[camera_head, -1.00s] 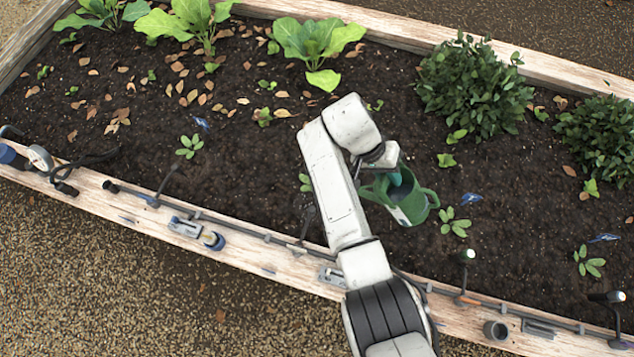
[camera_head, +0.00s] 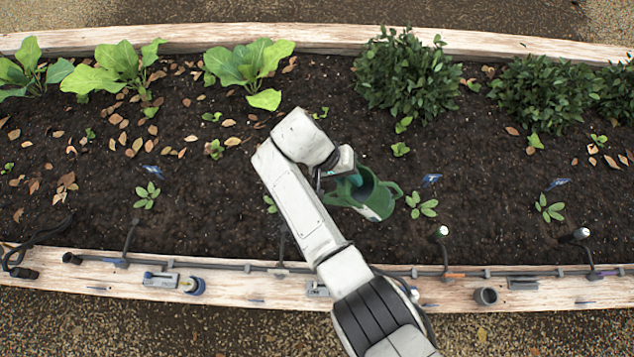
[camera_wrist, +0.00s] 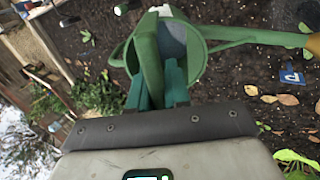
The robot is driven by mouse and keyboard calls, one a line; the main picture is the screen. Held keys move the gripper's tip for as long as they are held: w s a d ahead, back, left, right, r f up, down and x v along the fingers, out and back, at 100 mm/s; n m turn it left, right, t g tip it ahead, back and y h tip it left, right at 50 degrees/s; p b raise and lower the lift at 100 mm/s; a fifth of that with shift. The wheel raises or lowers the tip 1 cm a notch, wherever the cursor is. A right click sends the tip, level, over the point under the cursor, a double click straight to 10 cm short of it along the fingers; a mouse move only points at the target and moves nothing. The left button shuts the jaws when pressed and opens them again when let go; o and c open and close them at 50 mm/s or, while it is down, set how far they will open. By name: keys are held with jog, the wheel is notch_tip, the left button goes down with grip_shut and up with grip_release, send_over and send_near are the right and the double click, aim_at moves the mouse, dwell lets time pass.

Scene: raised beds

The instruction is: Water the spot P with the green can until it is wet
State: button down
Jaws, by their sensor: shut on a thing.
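The green can (camera_head: 383,201) hangs upright-looking over the soil, right of my arm in the head view. In the wrist view the can (camera_wrist: 207,55) shows its open top, and its spout runs right to a yellow end. My gripper (camera_wrist: 157,90) is shut on the can's green handle; in the head view my gripper (camera_head: 346,180) is partly hidden by my wrist. A blue marker with a white P (camera_wrist: 291,77) stands in the soil below the spout's end, beside a seedling. It seems to be the left blue marker (camera_head: 152,170) in the head view. No water shows.
Leafy plants (camera_head: 245,65) and dense bushes (camera_head: 408,78) grow along the back. Other blue markers (camera_head: 432,180) stand beside seedlings to the right. Soil between is open.

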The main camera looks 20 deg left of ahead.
aim_at(368, 183)
jog(key=shift+w+d+r+y+p, duration=0.15)
jog(key=shift+d+r+y+p, duration=0.3)
jog(key=shift+p, duration=0.5)
jog(key=shift+w+d+r+y+p, duration=0.1)
jog(key=shift+d+r+y+p, duration=0.1)
jog(key=shift+d+y+p, duration=0.5)
jog(key=d+y+p, duration=0.1)
jog(key=p, duration=0.1)
jog(key=shift+w+g+p, duration=0.15)
jog(key=shift+g+p, duration=0.15)
jog(key=shift+g, duration=0.1)
jog(key=shift+w+d+f+y+p, duration=0.1)
jog(key=shift+d+f+y+p, duration=0.3)
jog(key=shift+y+p, duration=0.35)
jog(key=shift+d+f+g+y, duration=0.2)
jog(key=shift+g+y, duration=0.1)
jog(key=shift+y, duration=0.4)
